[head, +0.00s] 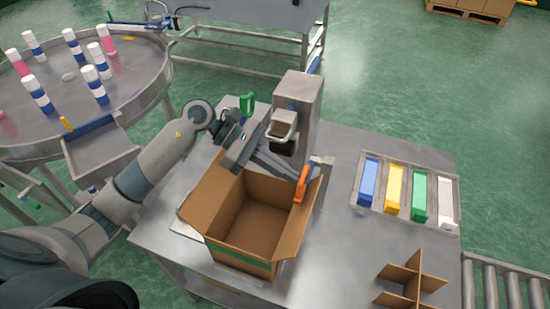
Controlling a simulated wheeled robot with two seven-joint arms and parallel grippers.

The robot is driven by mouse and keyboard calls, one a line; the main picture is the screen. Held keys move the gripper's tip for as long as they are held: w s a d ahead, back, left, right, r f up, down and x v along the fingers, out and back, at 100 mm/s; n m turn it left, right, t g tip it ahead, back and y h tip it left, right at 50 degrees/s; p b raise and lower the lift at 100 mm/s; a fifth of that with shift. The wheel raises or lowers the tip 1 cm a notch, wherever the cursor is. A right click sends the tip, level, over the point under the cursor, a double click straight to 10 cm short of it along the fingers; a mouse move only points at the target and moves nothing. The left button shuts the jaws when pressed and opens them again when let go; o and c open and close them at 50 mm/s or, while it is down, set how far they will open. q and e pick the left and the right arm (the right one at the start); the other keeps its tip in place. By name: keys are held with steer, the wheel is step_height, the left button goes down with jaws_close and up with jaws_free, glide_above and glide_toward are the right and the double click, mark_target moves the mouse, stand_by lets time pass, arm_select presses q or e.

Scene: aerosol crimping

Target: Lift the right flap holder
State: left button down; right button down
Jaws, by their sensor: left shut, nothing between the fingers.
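An open cardboard box (262,268) stands on the metal table with its flaps folded outward. An orange flap holder (301,185) sits upright at the box's right rear corner, by the right flap. A green flap holder (247,103) stands behind my left gripper. My left gripper (288,174) reaches across the rear of the box from the left, with its fingers shut and empty. Its fingertips point at the orange holder and are close to it; I cannot tell whether they touch. My right gripper is not in view.
A grey machine column (297,100) rises right behind the box. A tray (358,204) with blue, yellow, green and white blocks lies to the right. A cardboard divider (415,280) stands at the front right. A round table (140,88) with bottles is at the left.

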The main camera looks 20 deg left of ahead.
arm_select(q)
steer(key=shift+d+f, duration=0.2)
steer(key=shift+d, duration=0.15)
